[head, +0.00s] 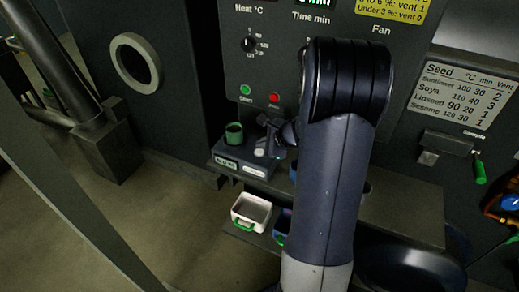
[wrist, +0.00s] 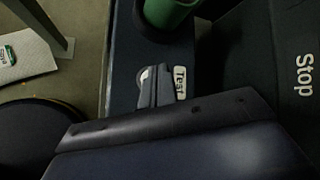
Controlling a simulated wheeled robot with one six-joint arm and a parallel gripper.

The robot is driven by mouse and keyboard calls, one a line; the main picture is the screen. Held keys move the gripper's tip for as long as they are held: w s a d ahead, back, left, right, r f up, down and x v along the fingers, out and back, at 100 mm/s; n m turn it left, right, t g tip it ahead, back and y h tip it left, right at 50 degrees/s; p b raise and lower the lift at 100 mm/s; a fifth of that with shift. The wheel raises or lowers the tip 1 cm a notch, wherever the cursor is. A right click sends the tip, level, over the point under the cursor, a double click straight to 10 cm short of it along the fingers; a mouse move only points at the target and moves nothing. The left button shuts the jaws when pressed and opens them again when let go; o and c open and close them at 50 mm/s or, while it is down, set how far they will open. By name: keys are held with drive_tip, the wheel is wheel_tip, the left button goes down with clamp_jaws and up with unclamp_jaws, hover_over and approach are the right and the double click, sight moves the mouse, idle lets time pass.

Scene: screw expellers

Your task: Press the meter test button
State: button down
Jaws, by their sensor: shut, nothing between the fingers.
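The meter (head: 245,167) is a grey box on the shelf below the control panel, with a display on its front and a green cup (head: 233,133) on top. In the wrist view, the "Test" label (wrist: 181,83) lies on the meter's dark top. A pale round spot, apparently the test button (wrist: 143,76), shows just left of my fingertips and is partly hidden by them. My gripper (head: 268,148) is shut and empty over the right part of the meter. In the wrist view my fingertips (wrist: 161,80) are between the spot and the label. I cannot tell whether they touch the button.
The control panel has a green button (head: 245,90), a red button (head: 274,98) and a heat knob (head: 248,44). A white tray (head: 252,207) with a green handle sits lower, in front of the meter. My arm hides part of the panel and shelf. Open floor lies to the left.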

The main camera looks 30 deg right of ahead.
sight(262, 153)
drive_tip(key=shift+r, duration=0.1)
wheel_tip(262, 153, up, 5)
drive_tip(key=p, duration=0.4)
idle(0.3)
drive_tip(key=shift+a, duration=0.1)
idle(0.7)
